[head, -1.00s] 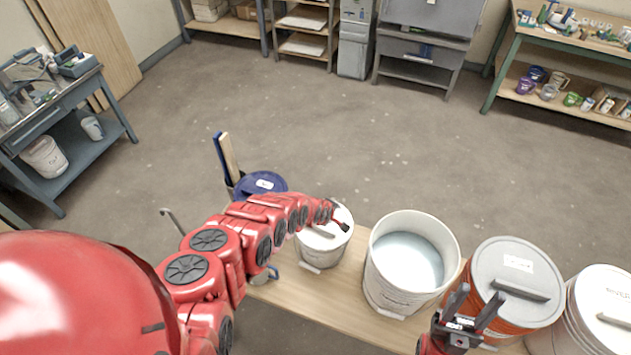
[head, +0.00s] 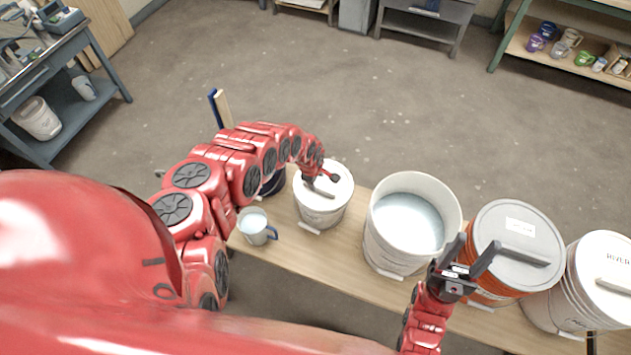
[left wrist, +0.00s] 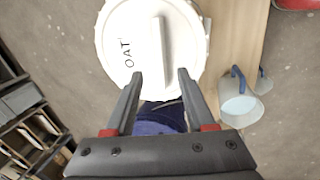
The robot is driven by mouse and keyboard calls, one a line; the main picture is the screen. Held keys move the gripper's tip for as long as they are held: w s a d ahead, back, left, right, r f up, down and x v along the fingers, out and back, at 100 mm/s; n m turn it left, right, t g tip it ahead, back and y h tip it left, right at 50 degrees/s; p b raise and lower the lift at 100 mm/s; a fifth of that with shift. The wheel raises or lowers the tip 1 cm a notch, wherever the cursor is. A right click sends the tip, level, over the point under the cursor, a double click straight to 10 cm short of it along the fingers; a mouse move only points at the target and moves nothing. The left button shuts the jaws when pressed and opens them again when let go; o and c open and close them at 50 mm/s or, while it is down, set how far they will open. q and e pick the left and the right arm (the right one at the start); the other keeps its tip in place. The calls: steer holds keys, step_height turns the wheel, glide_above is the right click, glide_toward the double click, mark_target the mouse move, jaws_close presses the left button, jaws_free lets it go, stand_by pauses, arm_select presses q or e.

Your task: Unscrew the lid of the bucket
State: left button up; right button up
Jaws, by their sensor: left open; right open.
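A small white bucket (head: 320,208) stands on the bench with its white lid (head: 343,187) on. The lid has a raised bar handle (left wrist: 162,45) and lettering that seems to read OAT. My left gripper (head: 328,180) is over this lid, pointing down. In the left wrist view its open fingers (left wrist: 160,74) lie to either side of the line of the bar, tips near the bar's end. No grip on the bar shows. My right gripper (head: 468,245) is open and empty, in front of the open bucket and the orange bucket.
An open bucket (head: 375,240) of pale glaze, an orange bucket (head: 480,235) with a grey lid and another white bucket (head: 560,290) stand to the right on the wooden bench (head: 300,258). A mug (head: 254,227) is at the left.

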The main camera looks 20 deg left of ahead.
mark_target(319, 189)
arm_select(q)
steer(key=shift+b+x, duration=1.4)
steer(key=shift+x, duration=0.15)
steer(key=b+x, duration=0.4)
steer(key=shift+f, duration=0.3)
steer(key=shift+s+d, duration=0.1)
steer(key=shift+s, duration=0.1)
steer(key=shift+s+f, duration=0.1)
steer(key=shift+c, duration=0.2)
steer(key=shift+b, duration=0.3)
jaws_close()
steer(key=shift+d, duration=0.1)
